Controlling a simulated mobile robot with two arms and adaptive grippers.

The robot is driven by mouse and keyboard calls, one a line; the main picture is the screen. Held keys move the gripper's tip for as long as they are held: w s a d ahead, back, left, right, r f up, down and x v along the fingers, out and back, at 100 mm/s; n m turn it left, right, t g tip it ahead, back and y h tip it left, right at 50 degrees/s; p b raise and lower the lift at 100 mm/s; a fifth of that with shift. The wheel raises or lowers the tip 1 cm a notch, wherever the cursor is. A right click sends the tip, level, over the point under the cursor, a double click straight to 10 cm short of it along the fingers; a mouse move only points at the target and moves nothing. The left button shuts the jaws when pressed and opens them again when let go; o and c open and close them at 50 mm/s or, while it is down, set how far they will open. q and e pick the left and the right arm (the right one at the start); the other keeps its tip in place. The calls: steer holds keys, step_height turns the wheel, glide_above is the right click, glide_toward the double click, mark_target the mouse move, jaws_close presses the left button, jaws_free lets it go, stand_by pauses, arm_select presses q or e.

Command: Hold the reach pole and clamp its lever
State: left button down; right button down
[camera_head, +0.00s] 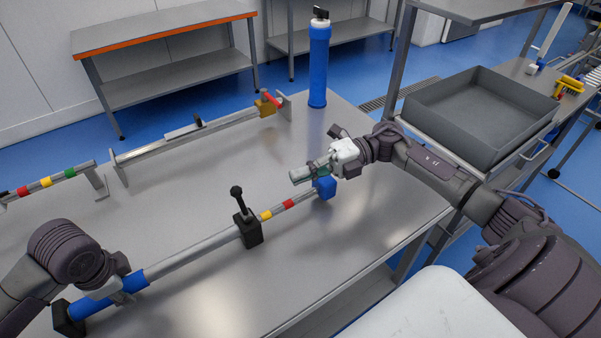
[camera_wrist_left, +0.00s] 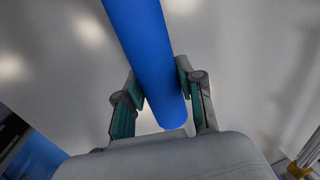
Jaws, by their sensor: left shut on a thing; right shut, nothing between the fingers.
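The reach pole (camera_head: 196,249) lies low along the front of the steel table, a grey tube with a blue grip (camera_head: 133,282) at its left end. A black clamp block (camera_head: 248,234) sits around its middle, with a black knobbed lever (camera_head: 238,199) standing nearly upright. Beyond it are yellow and red bands and a blue end block (camera_head: 325,188). My left gripper (camera_head: 124,297) is shut on the blue grip; the left wrist view shows its fingers (camera_wrist_left: 160,88) on either side of the blue tube. My right gripper (camera_head: 297,175) is shut and empty, above the banded end, apart from the lever.
A blue cylinder (camera_head: 319,65) stands at the back of the table. A rail fixture (camera_head: 190,136) and another banded pole (camera_head: 45,181) lie behind the reach pole. A grey tub (camera_head: 478,118) stands at the right. The front right of the table is clear.

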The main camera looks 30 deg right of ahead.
mark_target(241, 198)
steer(key=x, duration=1)
steer(key=shift+a, duration=0.3)
steer(key=shift+r, duration=0.1)
steer(key=a+h, duration=0.2)
steer(key=h, duration=0.1)
steer(key=shift+a+r+n, duration=0.15)
steer(key=shift+r+n, duration=0.15)
steer(key=shift+n, duration=0.1)
steer(key=a+h, duration=0.1)
steer(key=h, duration=0.1)
steer(key=a+h, duration=0.1)
steer(key=h, duration=0.1)
steer(key=shift+a+f+g, duration=0.2)
steer(key=shift+g, duration=0.2)
steer(key=h, duration=0.1)
steer(key=a+h, duration=0.1)
steer(key=shift+a+f+n+h, duration=0.25)
steer(key=shift+f+n+h, duration=0.05)
steer(key=shift+f+h, duration=0.1)
steer(key=shift+a+f+h, duration=0.4)
steer(key=shift+a+h, duration=0.2)
steer(key=shift+h, duration=0.6)
steer(key=shift+a+f+h, duration=0.25)
steer(key=shift+f+h, duration=0.2)
steer(key=shift+h, duration=0.25)
steer(key=shift+a+f, duration=0.1)
steer(key=shift+f, duration=0.1)
